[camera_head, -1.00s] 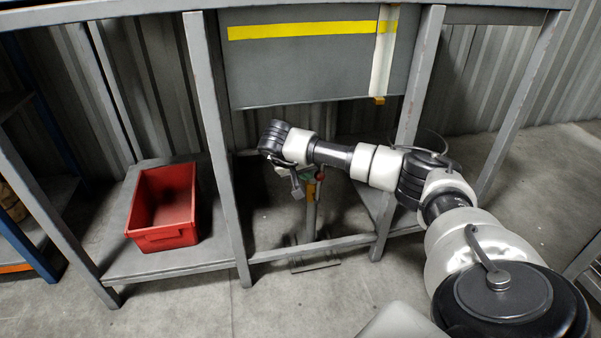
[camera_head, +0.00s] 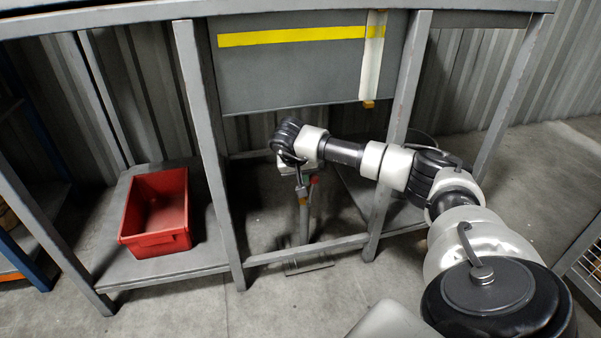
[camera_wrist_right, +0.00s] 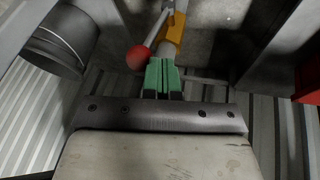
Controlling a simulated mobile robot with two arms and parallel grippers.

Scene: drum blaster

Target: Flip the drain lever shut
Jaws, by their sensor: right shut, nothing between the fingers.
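The drain lever has a red ball knob (camera_wrist_right: 139,58) on a thin grey rod, beside an orange valve body (camera_wrist_right: 177,27) on a grey pipe. In the head view the knob (camera_head: 314,180) is small, just right of the pipe (camera_head: 304,222) under the bench. My right gripper's green fingers (camera_wrist_right: 162,76) are shut and empty. In the wrist view they lie immediately right of the knob; I cannot tell whether they touch it. In the head view my right gripper (camera_head: 301,183) is at the valve, partly hidden by my wrist. My left gripper is not in view.
A grey bench frame surrounds the valve, with an upright leg (camera_head: 206,150) to its left and another (camera_head: 400,120) to its right. A grey panel with a yellow stripe (camera_head: 290,36) hangs above. A red bin (camera_head: 155,240) sits on the lower shelf at left.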

